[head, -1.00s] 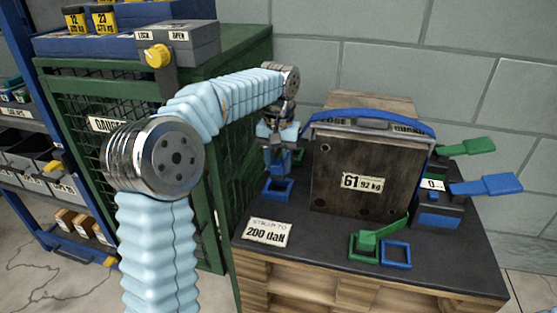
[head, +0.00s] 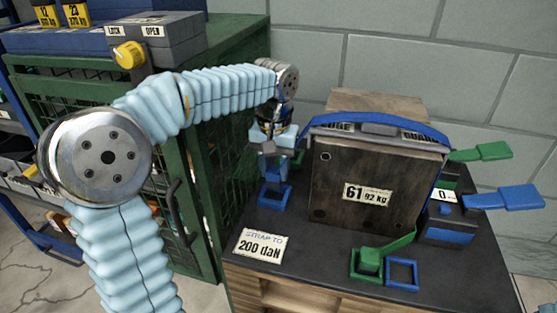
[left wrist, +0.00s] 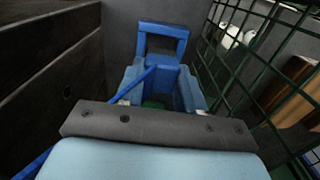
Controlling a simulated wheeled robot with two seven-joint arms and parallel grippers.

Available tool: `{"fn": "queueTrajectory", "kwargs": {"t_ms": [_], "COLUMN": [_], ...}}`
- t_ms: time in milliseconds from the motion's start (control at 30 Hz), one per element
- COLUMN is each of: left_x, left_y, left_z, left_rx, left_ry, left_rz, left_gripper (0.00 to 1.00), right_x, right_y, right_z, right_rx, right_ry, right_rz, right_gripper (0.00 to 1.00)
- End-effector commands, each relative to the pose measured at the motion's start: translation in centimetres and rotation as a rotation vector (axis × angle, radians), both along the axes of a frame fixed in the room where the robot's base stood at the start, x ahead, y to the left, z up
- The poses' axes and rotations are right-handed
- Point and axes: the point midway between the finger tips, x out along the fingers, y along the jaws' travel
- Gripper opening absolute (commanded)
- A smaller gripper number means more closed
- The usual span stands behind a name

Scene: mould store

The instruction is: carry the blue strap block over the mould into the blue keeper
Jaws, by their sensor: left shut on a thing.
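My left gripper (head: 274,150) is shut on the blue strap block (head: 276,167), left of the mould (head: 360,195). The block is just above a blue keeper (head: 275,198), an open square frame on the table. In the left wrist view the gripper (left wrist: 161,92) hides much of the block, and the keeper (left wrist: 163,28) shows just beyond it. The blue strap (head: 378,126) runs over the mould's top. A second blue frame (head: 402,287) lies empty in front of the mould. My right gripper is not in view.
A green strap block (head: 370,258) sits in a green frame in front of the mould. Blue (head: 505,197) and green (head: 482,152) handles stick out on the right. A green mesh cage (head: 225,165) stands close on the left. A label card (head: 259,246) lies front left.

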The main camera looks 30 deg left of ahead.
Motion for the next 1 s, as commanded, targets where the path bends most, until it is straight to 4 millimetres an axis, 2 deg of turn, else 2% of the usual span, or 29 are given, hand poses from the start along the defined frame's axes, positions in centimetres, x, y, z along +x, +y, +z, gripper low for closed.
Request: {"fn": "queueTrajectory", "kwargs": {"t_ms": [167, 1000], "left_x": [0.0, 0.1], "left_y": [0.0, 0.0], "left_z": [-0.3, -4.6], "left_rx": [-0.001, -0.001], "left_ry": [-0.001, 0.000], "left_rz": [0.000, 0.000], "left_gripper": [0.11, 0.11], "right_x": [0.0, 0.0], "right_y": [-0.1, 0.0], "right_z": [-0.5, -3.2], "right_rx": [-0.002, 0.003], "right_ry": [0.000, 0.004], "right_rz": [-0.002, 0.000], "right_gripper": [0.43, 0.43]}}
